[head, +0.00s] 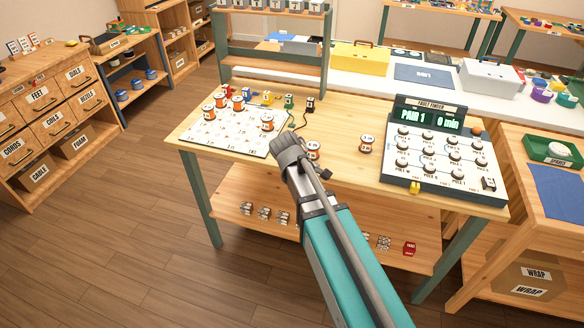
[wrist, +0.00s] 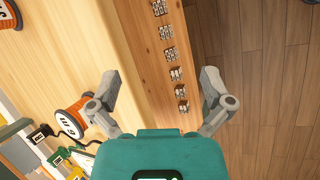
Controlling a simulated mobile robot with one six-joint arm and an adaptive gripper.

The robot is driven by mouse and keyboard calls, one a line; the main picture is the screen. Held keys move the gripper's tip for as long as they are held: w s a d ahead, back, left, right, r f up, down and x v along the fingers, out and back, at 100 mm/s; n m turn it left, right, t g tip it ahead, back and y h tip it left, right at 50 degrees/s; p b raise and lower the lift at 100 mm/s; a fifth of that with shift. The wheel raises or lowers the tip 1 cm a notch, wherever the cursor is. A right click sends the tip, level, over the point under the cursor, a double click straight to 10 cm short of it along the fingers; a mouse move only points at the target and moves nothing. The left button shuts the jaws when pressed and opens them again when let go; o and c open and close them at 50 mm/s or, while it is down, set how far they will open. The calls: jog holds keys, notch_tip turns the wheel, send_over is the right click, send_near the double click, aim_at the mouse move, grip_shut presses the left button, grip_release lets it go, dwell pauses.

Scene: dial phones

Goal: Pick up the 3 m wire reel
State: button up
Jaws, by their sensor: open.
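Several orange-and-white wire reels stand on the workbench; their length labels are too small to read surely, so I cannot tell which is the 3 m one. In the head view, one reel (head: 313,151) stands just right of my gripper (head: 289,146), and another (head: 366,144) stands alone farther right. A second reel (wrist: 5,15) is cut off at the top left corner. My gripper (wrist: 163,104) is open and empty, its fingers spread across the bench's front edge.
A printed white mat (head: 222,136) holds more reels at the left, including one (head: 267,120) at its right side. A black cable (wrist: 72,144) runs close to the near reel. The fault finder panel (head: 440,150) fills the right. Small parts line the lower shelf (wrist: 168,54).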

jog(key=s+d+f+m+g+y+b, duration=0.1)
jog(key=s+d+f+m+y+b, duration=0.2)
jog(key=s+m, duration=0.7)
jog(key=shift+d+f+m+y, duration=0.3)
jog(key=shift+d+f+y, duration=0.9)
jog(key=shift+d+f, duration=0.8)
jog(key=shift+s+d+r, duration=0.1)
jog(key=shift+d+r, duration=0.2)
jog(key=shift+r, duration=0.05)
jog(key=c, duration=0.6)
jog(key=shift+a, duration=0.1)
